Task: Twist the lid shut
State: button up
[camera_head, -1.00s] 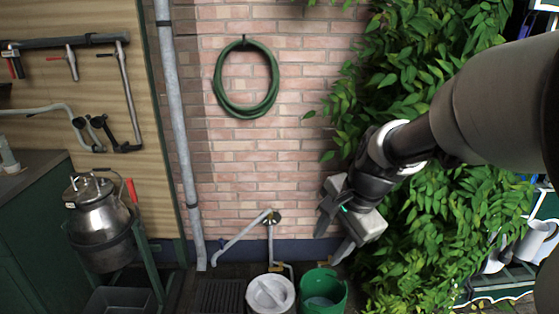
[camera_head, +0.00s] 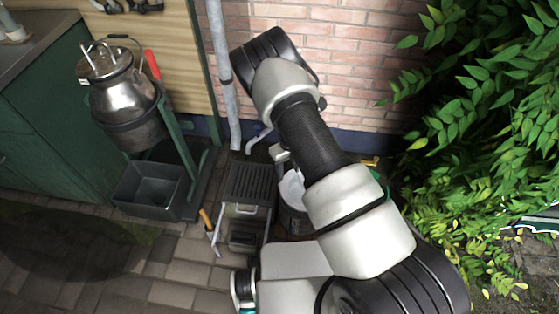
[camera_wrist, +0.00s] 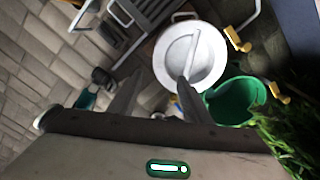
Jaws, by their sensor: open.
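A round white lid with a straight raised bar across it (camera_wrist: 180,58) sits on a bucket in the wrist view. In the head view the white lid (camera_head: 291,189) is partly hidden behind my arm. My gripper (camera_wrist: 160,76) is open, its two fingers apart with nothing seen between them. The right fingertip overlaps the lid's lower edge in the wrist view; I cannot tell the height between them. A metal churn (camera_head: 117,92) with a handled lid on top (camera_head: 100,60) stands in a green frame at the left of the head view, away from my gripper.
A green bucket (camera_wrist: 232,98) stands beside the white one, with yellow taps (camera_wrist: 237,40) nearby. A slatted rack (camera_head: 250,184), a grey bin (camera_head: 150,190) and an orange-handled tool (camera_head: 207,222) are on the left. Leafy plants (camera_head: 470,120) fill the right. Paving at lower left is mostly clear.

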aim_at(287, 197)
notch_tip(287, 197, down, 17)
jog(key=b, duration=0.4)
jog(key=shift+f+b, duration=0.2)
jog(key=shift+b, duration=0.15)
grip_shut()
